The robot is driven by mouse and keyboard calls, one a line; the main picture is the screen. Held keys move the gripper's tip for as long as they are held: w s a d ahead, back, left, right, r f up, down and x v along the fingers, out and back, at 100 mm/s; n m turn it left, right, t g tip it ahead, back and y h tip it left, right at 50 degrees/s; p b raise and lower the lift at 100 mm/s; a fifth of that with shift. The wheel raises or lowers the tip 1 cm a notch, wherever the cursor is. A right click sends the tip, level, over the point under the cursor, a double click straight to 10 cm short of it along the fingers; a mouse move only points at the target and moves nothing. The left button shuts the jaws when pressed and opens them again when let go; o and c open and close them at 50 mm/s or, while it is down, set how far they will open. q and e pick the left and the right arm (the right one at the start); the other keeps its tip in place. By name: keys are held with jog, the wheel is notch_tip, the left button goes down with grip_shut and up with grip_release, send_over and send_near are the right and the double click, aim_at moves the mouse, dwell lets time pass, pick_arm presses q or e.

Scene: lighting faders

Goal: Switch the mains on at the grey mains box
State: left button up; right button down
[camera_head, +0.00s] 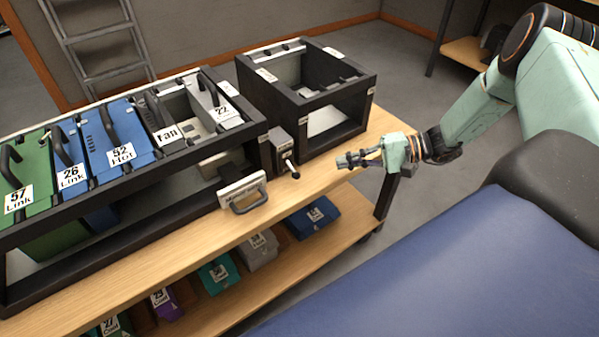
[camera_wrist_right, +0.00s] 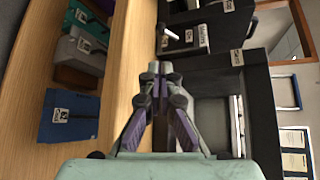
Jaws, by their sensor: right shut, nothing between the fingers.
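The grey mains box (camera_head: 280,146) is a small upright box on the wooden bench, between the long black rack and the smaller black frame. A short metal lever (camera_head: 291,167) with a dark knob sticks out of its front and slopes downward. The box (camera_wrist_right: 198,38) and its lever (camera_wrist_right: 172,34) also show near the top of the right wrist view. My right gripper (camera_head: 340,161) is over the bench's front edge, right of the lever and apart from it. Its fingers (camera_wrist_right: 154,78) are closed together and empty. My left gripper is out of view.
The black rack (camera_head: 150,180) holds green, blue and grey modules with handles. A white-plated handle (camera_head: 243,193) stands at its front corner, left of the box. The black open frame (camera_head: 345,130) stands close behind my right gripper. Boxes, including a blue one (camera_head: 313,217), lie on the lower shelf.

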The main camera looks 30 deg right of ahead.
aim_at(306, 176)
jog(key=shift+d+f, duration=0.15)
dwell(0.3)
jog(key=b+x, duration=0.2)
jog(key=x, duration=0.8)
